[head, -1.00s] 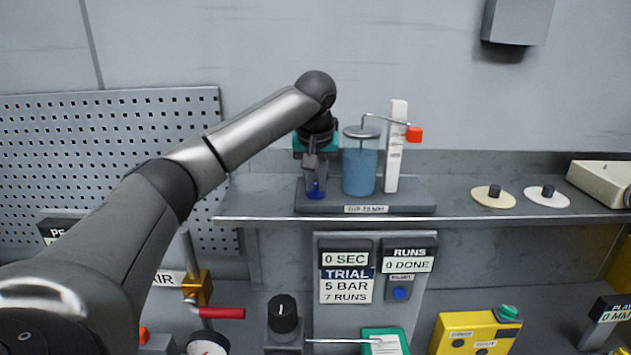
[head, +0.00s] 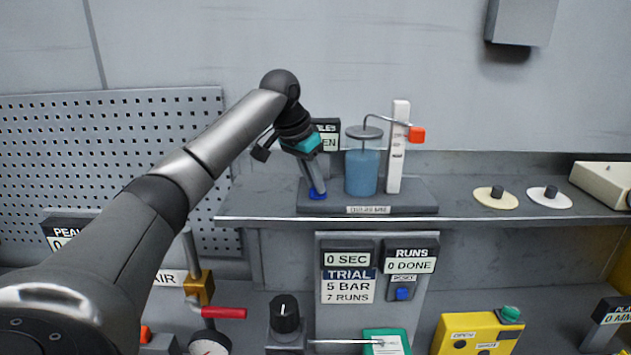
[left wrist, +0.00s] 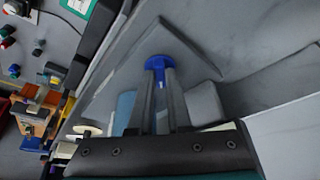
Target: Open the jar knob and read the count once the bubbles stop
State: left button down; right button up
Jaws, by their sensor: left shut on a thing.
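The blue knob (head: 317,195) sits low at the left end of the jar's grey base (head: 410,208). My left gripper (head: 316,186) is shut on it, with the fingers tilted. In the left wrist view the blue knob (left wrist: 158,62) shows between the fingertips (left wrist: 160,74). The glass jar (head: 361,172) beside it holds blue liquid; I make out no bubbles. A sign (head: 327,130) behind the gripper is partly hidden, showing "LES" and "EN". My right gripper is out of view.
Below the shelf (head: 480,217), a panel (head: 348,285) reads "0 SEC", "5 BAR", "7 RUNS" and "0 DONE". Two discs with dark knobs (head: 496,200) lie on the shelf at right. A red-handled valve (head: 222,312) and a yellow box (head: 475,335) stand below.

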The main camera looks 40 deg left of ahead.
pick_arm(q)
jog(key=m, duration=0.2)
jog(key=m+h, duration=0.1)
jog(key=m, duration=0.1)
jog(key=shift+w+a+g+h, duration=0.1)
jog(key=shift+a+g+h, duration=0.1)
jog(key=shift+g+h, duration=0.1)
jog(key=shift+w+a+m+g+h, duration=0.1)
jog(key=shift+m+g+h, duration=0.15)
jog(key=shift+m, duration=0.8)
jog(key=shift+a+m+g+h, duration=0.15)
jog(key=shift+m+h, duration=0.2)
jog(key=shift+m, duration=0.7)
jog(key=shift+d, duration=0.1)
jog(key=c, duration=0.9)
grip_release()
jog(key=shift+o, duration=0.2)
jog(key=v, duration=1.2)
